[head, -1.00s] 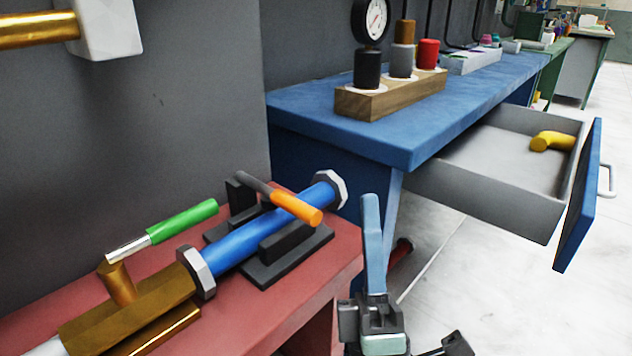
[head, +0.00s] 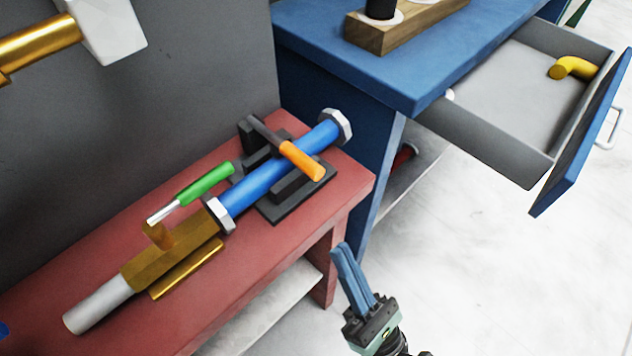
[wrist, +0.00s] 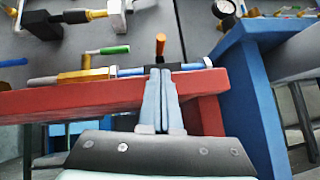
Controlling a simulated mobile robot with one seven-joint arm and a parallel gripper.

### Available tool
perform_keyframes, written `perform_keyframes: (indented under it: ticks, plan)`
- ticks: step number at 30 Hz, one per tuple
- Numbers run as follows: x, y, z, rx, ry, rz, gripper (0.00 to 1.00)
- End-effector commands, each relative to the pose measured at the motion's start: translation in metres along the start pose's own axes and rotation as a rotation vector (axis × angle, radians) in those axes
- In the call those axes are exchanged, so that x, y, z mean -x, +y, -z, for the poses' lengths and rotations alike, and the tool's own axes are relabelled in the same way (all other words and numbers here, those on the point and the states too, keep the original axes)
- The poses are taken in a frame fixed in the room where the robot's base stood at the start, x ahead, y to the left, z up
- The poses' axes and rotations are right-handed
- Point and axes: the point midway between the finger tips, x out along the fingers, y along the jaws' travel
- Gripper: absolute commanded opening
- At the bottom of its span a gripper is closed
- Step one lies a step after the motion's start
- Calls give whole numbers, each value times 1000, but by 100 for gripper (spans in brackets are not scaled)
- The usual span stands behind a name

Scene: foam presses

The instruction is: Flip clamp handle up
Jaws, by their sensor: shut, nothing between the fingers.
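The clamp handle (head: 301,161) has an orange grip on a dark lever and lies across the blue pipe (head: 259,188) at the dark clamp (head: 289,196) on the red bench. In the wrist view the orange grip (wrist: 160,44) shows just beyond and above my fingertips. My gripper (head: 341,248) is shut and empty, with blue fingers pressed together. In the head view it is in front of the red bench, to the right of and below the clamp, apart from it. The fingers (wrist: 160,72) hide part of the clamp in the wrist view.
A green-handled brass valve (head: 170,255) is left of the clamp on the red bench (head: 95,248). A blue workbench (head: 330,45) stands at the right with an open drawer (head: 500,100) holding a yellow elbow (head: 573,68). Clear floor lies at the right.

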Motion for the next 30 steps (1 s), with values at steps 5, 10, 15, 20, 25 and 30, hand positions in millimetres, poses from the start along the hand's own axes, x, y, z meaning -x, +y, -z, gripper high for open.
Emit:
perform_keyframes:
  ticks: [5, 10, 15, 20, 25, 30]
  plan:
    - [-1, 0, 0, -1, -1, 0, 0]
    - [-17, 0, -1, -2, -2, -2, 0]
    - [-50, 1, -2, -2, -4, -5, 0]
    - [-77, 0, -1, -3, -3, -2, 0]
    - [-95, 0, -1, -3, -3, -1, 0]
    - [-101, 0, 0, -3, -2, 1, 0]
